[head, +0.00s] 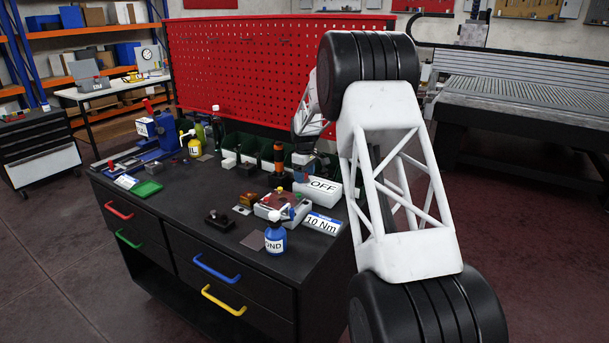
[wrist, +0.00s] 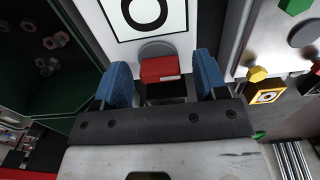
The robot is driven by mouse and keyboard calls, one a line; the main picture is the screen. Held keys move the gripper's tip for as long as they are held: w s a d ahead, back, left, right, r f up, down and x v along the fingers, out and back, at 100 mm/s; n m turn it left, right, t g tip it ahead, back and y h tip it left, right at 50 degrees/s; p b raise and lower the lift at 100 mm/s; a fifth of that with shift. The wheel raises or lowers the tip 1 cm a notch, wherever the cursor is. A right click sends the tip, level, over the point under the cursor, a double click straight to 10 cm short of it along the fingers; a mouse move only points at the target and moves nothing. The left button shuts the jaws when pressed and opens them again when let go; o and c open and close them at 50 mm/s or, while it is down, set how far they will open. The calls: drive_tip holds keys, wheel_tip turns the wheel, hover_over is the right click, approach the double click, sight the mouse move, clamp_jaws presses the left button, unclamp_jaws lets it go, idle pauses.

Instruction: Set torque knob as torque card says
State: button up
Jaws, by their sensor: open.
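The torque card (head: 322,224) reads "10 Nm" and lies at the bench's front right. Behind it, a white box (head: 330,190) has a label reading "OFF". In the wrist view, my gripper (wrist: 163,75) is open, with blue fingertips either side of a red block (wrist: 158,69). A grey round part (wrist: 157,49) shows just beyond that block, by a white panel (wrist: 184,22) with a large "O". I cannot tell whether the fingers touch the block. I cannot make out the torque knob or its scale. My arm covers part of the bench's right side in the head view.
A grey box with coloured knobs (head: 275,211) stands left of the card. A blue bottle (head: 275,240) stands in front of it. Green bins (head: 236,145) line the back, below a red pegboard (head: 245,65). A green tray (head: 147,188) lies at left.

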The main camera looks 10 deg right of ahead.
drive_tip(key=c, duration=0.9)
drive_tip(key=shift+m, duration=0.5)
drive_tip(key=m, duration=0.3)
drive_tip(key=shift+m, duration=0.3)
drive_tip(key=m, duration=0.4)
drive_tip(key=shift+w, duration=0.1)
drive_tip(key=o, duration=0.9)
